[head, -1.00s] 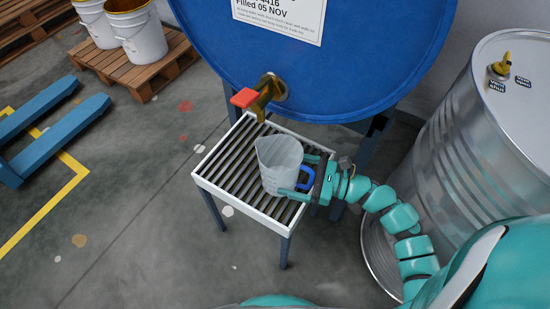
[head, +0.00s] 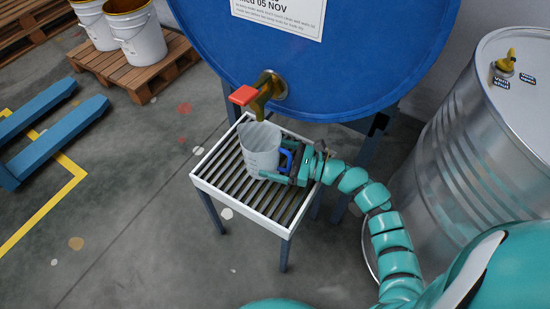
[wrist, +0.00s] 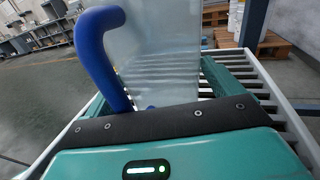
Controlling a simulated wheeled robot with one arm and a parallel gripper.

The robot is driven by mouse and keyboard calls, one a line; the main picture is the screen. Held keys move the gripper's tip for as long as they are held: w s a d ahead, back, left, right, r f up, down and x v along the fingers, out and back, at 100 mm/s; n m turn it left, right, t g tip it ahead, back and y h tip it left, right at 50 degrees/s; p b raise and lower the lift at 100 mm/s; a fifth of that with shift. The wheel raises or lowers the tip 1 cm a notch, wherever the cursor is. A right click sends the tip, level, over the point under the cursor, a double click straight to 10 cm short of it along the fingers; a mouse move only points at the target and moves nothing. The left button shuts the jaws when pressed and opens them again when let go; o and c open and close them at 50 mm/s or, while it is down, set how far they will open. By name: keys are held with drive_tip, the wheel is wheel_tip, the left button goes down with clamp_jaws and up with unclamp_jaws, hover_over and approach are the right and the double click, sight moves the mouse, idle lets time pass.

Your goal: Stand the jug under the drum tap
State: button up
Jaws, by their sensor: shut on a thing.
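The clear grey jug (head: 261,155) with a blue handle (head: 286,158) stands upright on, or just above, the slatted stand; I cannot tell which. My gripper (head: 279,167) is shut on the jug from the right, on its handle side. The wrist view shows the jug's clear wall (wrist: 165,55) and blue handle (wrist: 100,45) close up. The brass drum tap (head: 261,99) with a red lever (head: 243,95) sticks out of the blue drum (head: 310,70). Its spout is just above the jug's rim in the picture; exact alignment in depth is unclear.
The white-framed slatted stand (head: 213,186) has free slats left and in front of the jug. A large steel drum (head: 465,130) stands at the right, close to my arm. A pallet (head: 140,75) with white buckets (head: 143,42) is at the back left.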

drive_tip(key=shift+f, duration=0.15)
drive_tip(key=o, duration=0.7)
drive_tip(key=shift+r, duration=0.2)
drive_tip(key=shift+s+d, duration=0.1)
drive_tip(key=shift+d, duration=0.2)
drive_tip(key=v, duration=0.7)
drive_tip(key=shift+p, duration=0.35)
